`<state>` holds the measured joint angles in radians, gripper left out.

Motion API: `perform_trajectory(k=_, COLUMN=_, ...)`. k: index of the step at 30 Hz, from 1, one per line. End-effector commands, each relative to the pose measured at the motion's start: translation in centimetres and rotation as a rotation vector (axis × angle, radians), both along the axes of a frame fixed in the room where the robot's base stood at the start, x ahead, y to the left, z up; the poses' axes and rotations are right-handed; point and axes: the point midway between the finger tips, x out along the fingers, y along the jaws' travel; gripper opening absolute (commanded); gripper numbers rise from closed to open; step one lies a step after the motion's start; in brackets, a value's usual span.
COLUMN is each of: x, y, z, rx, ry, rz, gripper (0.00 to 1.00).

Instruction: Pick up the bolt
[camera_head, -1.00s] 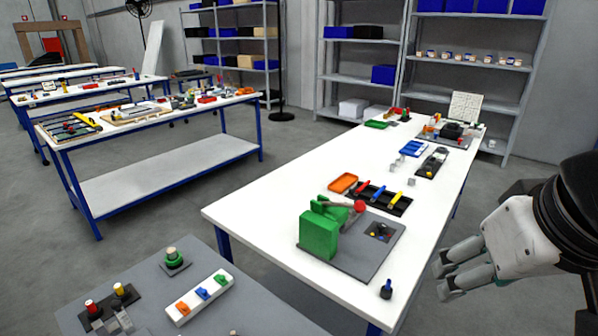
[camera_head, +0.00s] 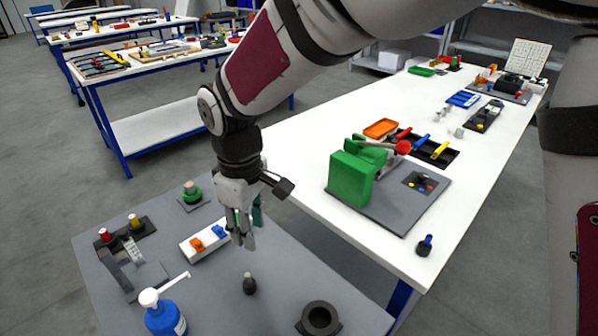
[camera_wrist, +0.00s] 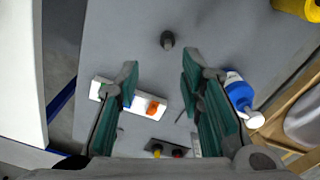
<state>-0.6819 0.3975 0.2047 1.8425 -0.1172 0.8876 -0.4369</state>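A small dark bolt (camera_head: 249,284) stands upright on the grey table (camera_head: 285,275). It also shows in the wrist view (camera_wrist: 167,40), near the top centre, seen end-on. My gripper (camera_head: 242,240) hangs above the grey table, apart from the bolt and a little up and left of it in the head view. In the wrist view my gripper (camera_wrist: 160,76) has its two green-padded fingers spread, with nothing held between them. The bolt lies beyond the fingertips there.
A white block with coloured switches (camera_head: 205,243) lies below my gripper. A blue-and-white bottle (camera_head: 165,318) and a dark ring-shaped part (camera_head: 319,318) stand at the front. A green post (camera_head: 191,192) is behind. The white table (camera_head: 300,165) with a green fixture (camera_head: 352,174) is to the right.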

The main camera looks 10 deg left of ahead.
Motion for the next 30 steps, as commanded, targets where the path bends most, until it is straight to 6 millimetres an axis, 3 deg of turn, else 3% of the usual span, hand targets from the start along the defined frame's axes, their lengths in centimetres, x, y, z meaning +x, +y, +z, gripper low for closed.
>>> perform_trajectory(k=1, x=-0.3, y=1.1, z=-1.3, rx=-0.006, ry=0.012, rz=0.033, gripper=0.35)
perform_trajectory(k=6, x=-0.8, y=2.4, z=-3.0, rx=-0.013, ry=0.026, rz=0.078, gripper=0.35)
perform_trajectory(k=18, x=-0.9, y=2.4, z=-9.6, rx=-0.015, ry=0.027, rz=0.077, gripper=0.35)
perform_trajectory(k=30, x=-0.8, y=2.2, z=-13.3, rx=-0.016, ry=0.028, rz=0.076, gripper=0.35)
